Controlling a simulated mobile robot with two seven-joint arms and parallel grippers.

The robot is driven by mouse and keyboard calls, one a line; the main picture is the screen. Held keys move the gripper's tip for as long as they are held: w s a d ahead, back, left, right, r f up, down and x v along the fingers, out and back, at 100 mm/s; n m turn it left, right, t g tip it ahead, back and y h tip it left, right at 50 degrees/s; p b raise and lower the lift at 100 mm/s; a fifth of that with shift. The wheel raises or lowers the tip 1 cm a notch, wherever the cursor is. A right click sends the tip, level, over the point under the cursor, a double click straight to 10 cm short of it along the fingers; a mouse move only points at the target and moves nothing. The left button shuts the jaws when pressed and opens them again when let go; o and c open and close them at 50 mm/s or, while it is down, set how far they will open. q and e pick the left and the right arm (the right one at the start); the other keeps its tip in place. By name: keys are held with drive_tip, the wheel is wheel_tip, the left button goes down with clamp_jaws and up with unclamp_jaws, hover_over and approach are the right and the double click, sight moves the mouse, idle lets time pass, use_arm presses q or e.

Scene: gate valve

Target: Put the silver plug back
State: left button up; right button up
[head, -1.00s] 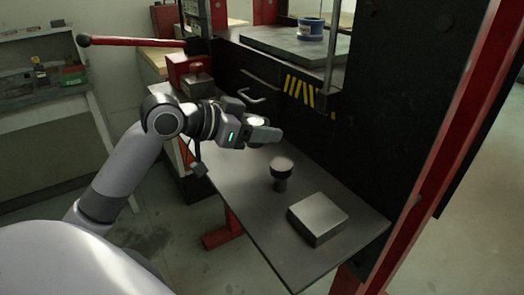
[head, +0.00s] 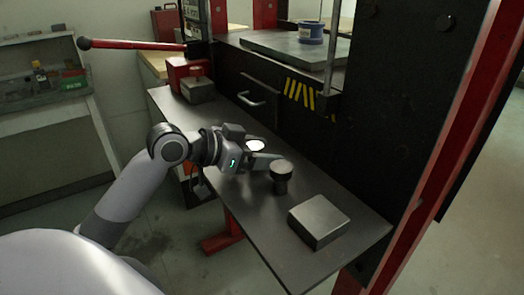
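The silver plug (head: 255,146) shows as a bright, pale round top at my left gripper's fingers; its lower part is hidden behind the near finger. My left gripper (head: 262,157) appears shut on it, low over the dark bench plate (head: 250,210), though the far finger is hidden. A dark, round-topped post (head: 281,174) stands upright on the plate just right of the fingertips. I cannot tell whether the fingers touch it. My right gripper is not in view.
A grey square block (head: 319,220) lies on the plate's near right part. A grey vise-like block (head: 197,90) is at the far left end. A drawer handle (head: 258,98) and a dark upright panel (head: 385,130) bound the back. The plate's near left part is clear.

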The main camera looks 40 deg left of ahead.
use_arm(q)
drive_tip(key=shift+s+r, duration=0.1)
drive_tip(key=shift+r, duration=0.05)
drive_tip(key=b+v, duration=0.1)
drive_tip(key=v, duration=1)
drive_tip(key=shift+s+a+r, duration=0.1)
drive_tip(key=shift+s+a, duration=0.15)
drive_tip(key=shift+s, duration=0.05)
idle(0.4)
